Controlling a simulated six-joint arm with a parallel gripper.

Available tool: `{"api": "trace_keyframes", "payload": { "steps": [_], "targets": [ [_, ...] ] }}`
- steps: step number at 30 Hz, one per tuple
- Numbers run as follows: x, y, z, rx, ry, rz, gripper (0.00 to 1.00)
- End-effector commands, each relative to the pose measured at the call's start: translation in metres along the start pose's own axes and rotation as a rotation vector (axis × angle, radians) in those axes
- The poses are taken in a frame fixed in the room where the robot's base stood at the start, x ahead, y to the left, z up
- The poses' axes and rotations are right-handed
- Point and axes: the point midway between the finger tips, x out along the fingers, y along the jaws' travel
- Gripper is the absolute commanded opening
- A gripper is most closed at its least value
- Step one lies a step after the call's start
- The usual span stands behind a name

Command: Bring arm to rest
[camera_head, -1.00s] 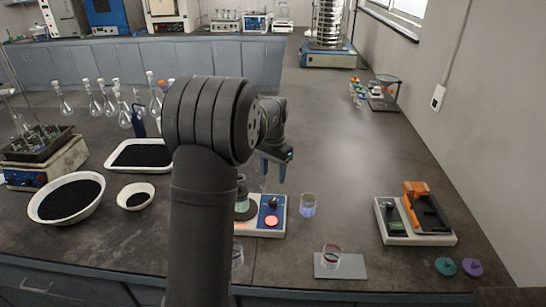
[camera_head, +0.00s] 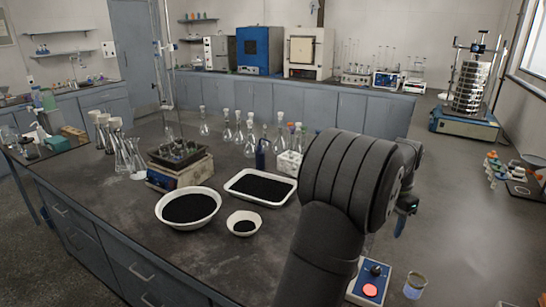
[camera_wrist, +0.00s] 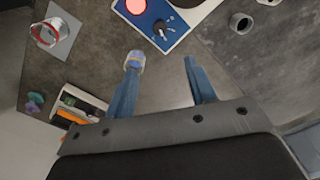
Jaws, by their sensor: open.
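My gripper (camera_wrist: 162,75) shows in the wrist view with its two blue fingers apart and nothing between them. It hangs above the bench, clear of the things below. In the head view my arm stands at the right of centre. It hides part of the bench, and only a bit of the blue gripper (camera_head: 401,222) shows behind it.
Near my gripper stand a blue panel with a red button (camera_head: 370,290) and a small glass beaker (camera_head: 415,285). White dishes of black grains (camera_head: 189,208), flasks (camera_head: 249,140) and a hotplate (camera_head: 180,175) fill the left bench. The sieve shaker (camera_head: 468,85) stands back right.

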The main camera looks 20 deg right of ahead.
Motion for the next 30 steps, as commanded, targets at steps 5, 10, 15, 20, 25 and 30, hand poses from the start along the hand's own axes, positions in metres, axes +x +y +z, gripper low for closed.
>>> {"api": "trace_keyframes", "payload": {
  "steps": [5, 10, 15, 20, 25, 30],
  "targets": [
    [0.008, 0.000, 0.000, 0.000, -0.002, 0.001, 0.50],
    [0.034, 0.000, 0.000, 0.000, -0.004, 0.002, 0.50],
    [0.068, 0.000, 0.001, 0.000, -0.004, 0.002, 0.50],
    [0.100, 0.000, 0.001, 0.000, -0.004, 0.002, 0.50],
    [0.133, 0.000, 0.001, 0.000, -0.004, 0.002, 0.50],
    [0.158, 0.000, 0.001, 0.000, -0.003, 0.001, 0.50]
  ]
}}
